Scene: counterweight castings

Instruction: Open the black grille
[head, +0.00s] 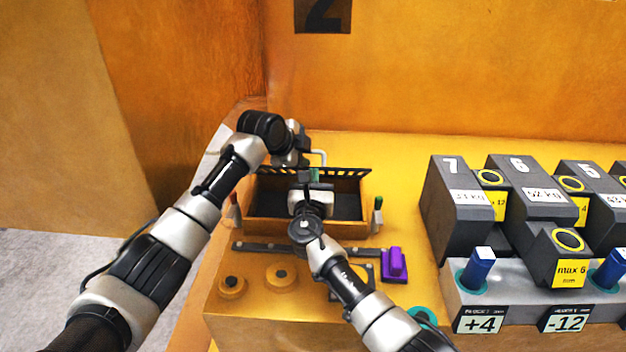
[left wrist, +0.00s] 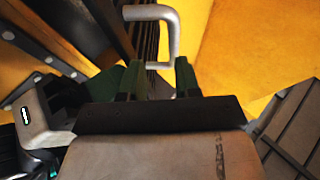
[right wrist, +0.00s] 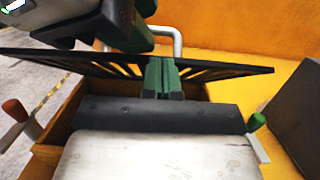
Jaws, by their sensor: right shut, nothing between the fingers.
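The black grille (head: 345,171) stands tilted up over the back of an orange box (head: 362,212), whose dark inside shows in the head view. Its slats and long edge cross the right wrist view (right wrist: 225,71). A light grey bent handle (left wrist: 172,32) is on the far side of the grille. My left gripper (left wrist: 158,68) is open, with its green fingers apart beside the slats and close to the handle's lower end; contact is unclear. My right gripper (right wrist: 162,66) is shut and empty, its fingertips at the middle of the grille; I cannot tell whether they touch.
A red-handled lever (right wrist: 14,111) and a green-handled lever (head: 378,203) flank the box. A purple block (head: 395,266) and round orange knobs (head: 281,276) lie in front. Numbered grey castings (head: 455,205) stand at the right. An orange wall (head: 450,70) rises behind.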

